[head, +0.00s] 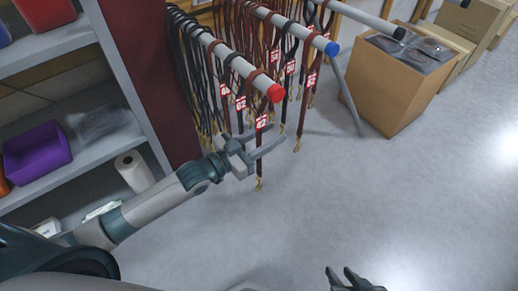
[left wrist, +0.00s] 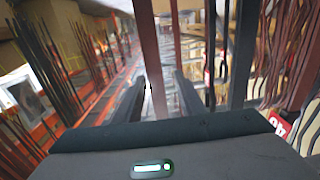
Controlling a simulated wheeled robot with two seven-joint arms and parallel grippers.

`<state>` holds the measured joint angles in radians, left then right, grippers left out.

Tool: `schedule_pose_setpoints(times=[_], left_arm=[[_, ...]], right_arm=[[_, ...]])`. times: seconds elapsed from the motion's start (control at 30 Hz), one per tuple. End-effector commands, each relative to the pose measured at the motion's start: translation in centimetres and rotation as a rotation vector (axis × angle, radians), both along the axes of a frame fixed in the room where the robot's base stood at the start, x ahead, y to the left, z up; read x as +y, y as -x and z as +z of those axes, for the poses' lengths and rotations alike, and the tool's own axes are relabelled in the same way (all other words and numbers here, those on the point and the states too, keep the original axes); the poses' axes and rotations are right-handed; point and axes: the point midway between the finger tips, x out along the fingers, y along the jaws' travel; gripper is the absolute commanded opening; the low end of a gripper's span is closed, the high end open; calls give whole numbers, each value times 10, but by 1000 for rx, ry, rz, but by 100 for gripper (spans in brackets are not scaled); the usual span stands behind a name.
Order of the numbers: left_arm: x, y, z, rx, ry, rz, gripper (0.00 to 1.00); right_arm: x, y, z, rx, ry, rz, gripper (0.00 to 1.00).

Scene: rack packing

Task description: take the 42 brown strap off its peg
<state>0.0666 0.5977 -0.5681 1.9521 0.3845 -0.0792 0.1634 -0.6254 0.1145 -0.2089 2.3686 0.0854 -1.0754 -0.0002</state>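The brown strap with a red tag that seems to read 42 (head: 261,122) hangs from the front end of the red-tipped peg (head: 275,92). Its brass clip (head: 259,184) hangs lowest, clear of the floor. My left gripper (head: 266,149) is at the strap just below the tag, with its fingers apart. In the left wrist view a brown strap (left wrist: 152,45) runs down between the open fingers (left wrist: 160,85); contact with either finger cannot be told. My right gripper (head: 343,275) is at the bottom edge, with its fingers apart and empty.
Several dark and brown straps hang close behind on the same peg. A blue-tipped peg (head: 332,49) with more tagged straps is to the right. A shelf unit (head: 105,70) stands left, and a cardboard box (head: 385,95) right. The floor in front is clear.

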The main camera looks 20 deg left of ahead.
Motion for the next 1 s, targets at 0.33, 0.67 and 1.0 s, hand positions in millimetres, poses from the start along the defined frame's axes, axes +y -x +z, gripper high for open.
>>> schedule_pose_setpoints(times=[0.33,0.67,1.0], left_arm=[[-1,-1,0,0,0,0,36],[-1,-1,0,0,0,0,0],[-1,-1,2,-1,1,-1,0]], right_arm=[[1,8,0,8,-3,2,31],[1,8,-1,9,-3,2,31],[2,3,0,3,-4,1,31]])
